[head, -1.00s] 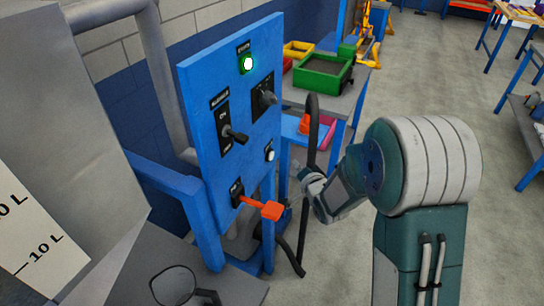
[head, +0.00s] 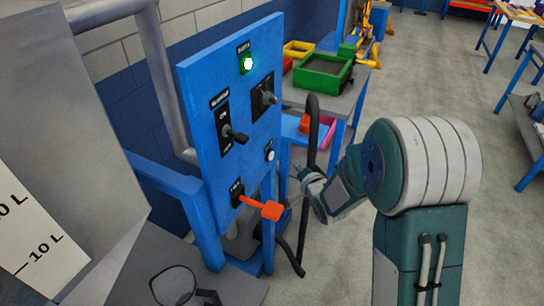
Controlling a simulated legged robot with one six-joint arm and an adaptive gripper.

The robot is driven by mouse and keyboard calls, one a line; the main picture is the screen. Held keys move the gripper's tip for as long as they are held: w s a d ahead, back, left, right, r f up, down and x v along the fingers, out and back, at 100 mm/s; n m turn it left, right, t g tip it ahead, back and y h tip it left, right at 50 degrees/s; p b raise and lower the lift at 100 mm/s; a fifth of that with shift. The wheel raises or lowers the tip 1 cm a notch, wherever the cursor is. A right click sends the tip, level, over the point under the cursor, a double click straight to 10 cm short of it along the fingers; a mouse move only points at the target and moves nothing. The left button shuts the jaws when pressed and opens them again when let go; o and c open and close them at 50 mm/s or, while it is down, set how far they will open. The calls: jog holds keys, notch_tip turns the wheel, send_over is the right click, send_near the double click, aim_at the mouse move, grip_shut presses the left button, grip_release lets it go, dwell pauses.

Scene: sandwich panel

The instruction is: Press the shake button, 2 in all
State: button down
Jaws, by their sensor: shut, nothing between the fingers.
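A blue upright panel (head: 198,112) stands left of centre in the head view. It carries a lit green button (head: 248,64) at the top, a small white round button (head: 269,154) at the lower right, and labels too small to read surely. I cannot tell for certain which button is the shake button. My gripper (head: 297,198) is shut and empty, to the right of the panel's lower part and apart from both buttons. Its fingertips are small and hard to make out.
The panel also has a black toggle switch (head: 235,135), a black knob (head: 267,97) and an orange-handled lever (head: 269,209) that sticks out near my gripper. A dark hose (head: 312,130) hangs behind. A table with a green tray (head: 323,71) stands beyond. Open floor lies right.

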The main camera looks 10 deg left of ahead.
aim_at(271, 156)
jog(key=d, duration=0.2)
jog(key=s+d, duration=0.1)
jog(key=shift+s+d+f, duration=0.1)
jog(key=shift+d, duration=0.25)
jog(key=shift+a, duration=0.1)
jog(key=w+a, duration=0.3)
jog(key=a, duration=0.5)
jog(key=shift+a, duration=0.15)
dwell(1.2)
jog(key=shift+w+a, duration=0.15)
jog(key=shift+a, duration=0.2)
jog(key=shift+w+a, duration=0.1)
jog(key=shift+a, duration=0.3)
dwell(0.9)
jog(key=shift+d, duration=0.1)
jog(key=shift+s+d, duration=0.3)
jog(key=shift+d, duration=0.4)
